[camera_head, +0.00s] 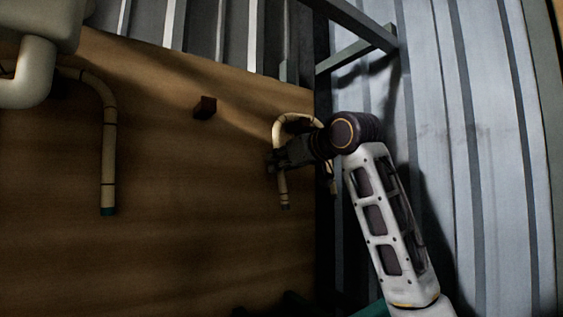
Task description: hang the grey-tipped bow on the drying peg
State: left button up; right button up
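The bow (282,184) is a pale bent cane with dark bands, at the right edge of the wooden surface, its curve at the top. The lower end of its near leg looks greyish but is small and dark. My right gripper (275,160) is around this leg and appears shut on it; the fingertips are dark and partly hide the cane. The bow's other leg is partly behind my gripper and wrist. A short dark red-brown peg (205,107) stands bare on the surface, left of the bow and apart from it. My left gripper is out of view.
Another bent cane (109,160) with a teal tip is at the left, partly hidden by my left arm. The wooden surface (190,250) is clear below the peg. A grey metal frame (358,47) stands at the upper right, by a corrugated wall (490,130).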

jog(key=shift+o, duration=0.9)
jog(key=shift+s+d, duration=0.1)
jog(key=shift+s+d+r, duration=0.1)
jog(key=shift+s+d, duration=0.1)
jog(key=shift+s, duration=0.15)
jog(key=v, duration=1.1)
jog(key=shift+s, duration=0.1)
jog(key=f+b+v, duration=0.1)
jog(key=b+v, duration=0.1)
jog(key=v, duration=0.6)
jog(key=shift+s+d, duration=0.3)
dwell(0.5)
